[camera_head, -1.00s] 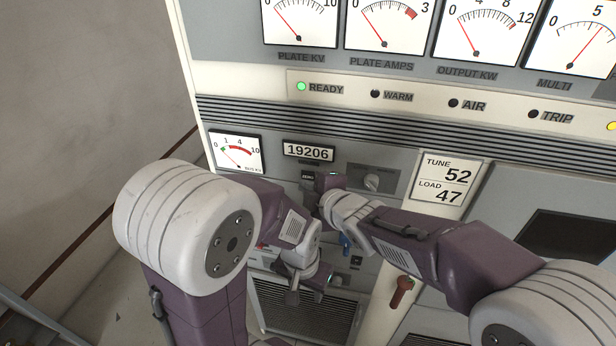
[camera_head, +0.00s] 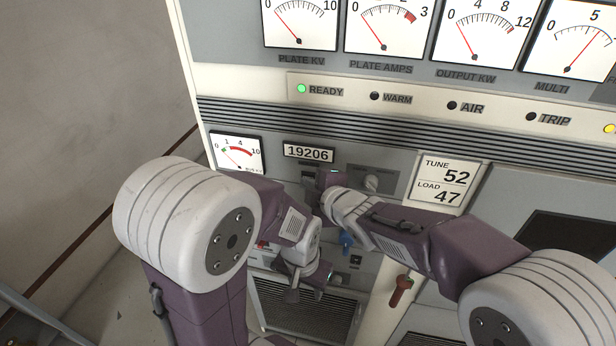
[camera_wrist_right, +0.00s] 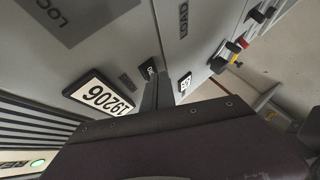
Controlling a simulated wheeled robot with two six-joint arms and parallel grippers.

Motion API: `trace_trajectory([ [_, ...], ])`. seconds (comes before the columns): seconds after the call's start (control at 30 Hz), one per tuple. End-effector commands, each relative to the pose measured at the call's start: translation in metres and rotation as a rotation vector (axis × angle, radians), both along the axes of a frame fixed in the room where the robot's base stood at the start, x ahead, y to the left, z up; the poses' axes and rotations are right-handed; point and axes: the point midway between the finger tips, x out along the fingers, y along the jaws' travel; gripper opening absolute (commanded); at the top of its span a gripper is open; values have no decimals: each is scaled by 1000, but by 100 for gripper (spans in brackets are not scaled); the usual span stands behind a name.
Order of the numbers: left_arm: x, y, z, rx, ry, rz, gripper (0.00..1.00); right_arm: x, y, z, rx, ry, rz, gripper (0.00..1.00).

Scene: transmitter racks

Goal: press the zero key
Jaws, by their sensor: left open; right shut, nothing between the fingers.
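The zero key (camera_head: 308,173) is a small dark key on the grey panel, just below the counter reading 19206 (camera_head: 308,153). My right gripper (camera_head: 324,181) is shut and empty, close beside the key in the head view, and its wrist partly covers the panel there. My left gripper (camera_head: 293,291) is open and empty, lower down in front of the panel.
A blue handle (camera_head: 346,241) and a red handle (camera_head: 401,291) stand out lower down. The green READY lamp (camera_head: 301,88) is lit. A bare wall is at the left.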

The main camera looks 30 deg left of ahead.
Motion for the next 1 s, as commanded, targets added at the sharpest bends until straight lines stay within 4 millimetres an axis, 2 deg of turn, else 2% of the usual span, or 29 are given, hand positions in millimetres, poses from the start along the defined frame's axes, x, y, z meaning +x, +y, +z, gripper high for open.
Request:
trace_trajectory([
  [0.7,0,0,4,0,0,0,43,5,1,-1,-1,1,-1,0],
  [1.0,0,0,-12,0,0,0,43,-5,-1,-3,1,-1,1,0],
])
